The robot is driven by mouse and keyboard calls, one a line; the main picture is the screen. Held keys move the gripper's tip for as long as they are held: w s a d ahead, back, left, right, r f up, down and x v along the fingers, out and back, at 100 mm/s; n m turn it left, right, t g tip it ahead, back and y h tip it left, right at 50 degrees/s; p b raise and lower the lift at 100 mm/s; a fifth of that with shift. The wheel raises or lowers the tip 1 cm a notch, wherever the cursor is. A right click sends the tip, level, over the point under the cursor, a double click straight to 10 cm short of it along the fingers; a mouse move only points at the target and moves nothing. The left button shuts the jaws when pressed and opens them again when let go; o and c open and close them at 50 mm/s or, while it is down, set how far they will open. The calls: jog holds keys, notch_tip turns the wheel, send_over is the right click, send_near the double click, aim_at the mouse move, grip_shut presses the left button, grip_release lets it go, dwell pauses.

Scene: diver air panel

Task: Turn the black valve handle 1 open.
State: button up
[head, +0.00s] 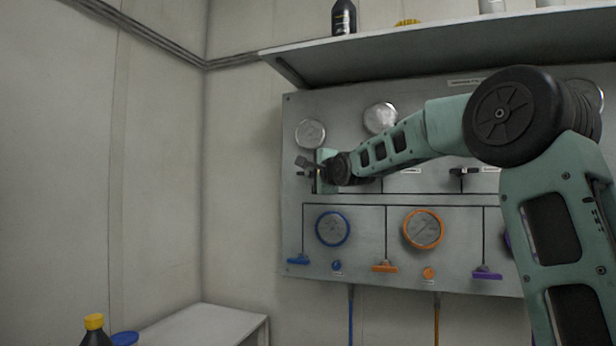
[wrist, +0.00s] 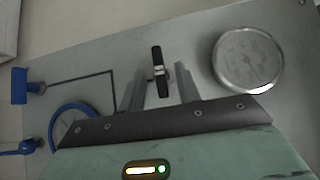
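The black valve handle (wrist: 157,60) shows in the wrist view as a short upright bar with a pale band, between and just beyond the fingertips of my gripper (wrist: 160,73). My gripper is open, with a visible gap on each side of the handle. In the head view my gripper (head: 308,170) is at the upper left part of the grey panel (head: 355,280), below the left gauge. There the handle is hard to tell apart from the fingers. Contact between them cannot be told.
A round gauge (wrist: 248,60) is right of the handle in the wrist view. Blue (head: 299,261), orange (head: 385,267) and purple (head: 487,274) handles sit lower on the panel. Another black handle (head: 463,171) is farther right. A shelf (head: 440,42) overhangs the panel. A bench (head: 205,325) stands lower left.

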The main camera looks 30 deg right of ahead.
jog(key=shift+w+d, duration=0.15)
jog(key=shift+w, duration=1.15)
grip_shut()
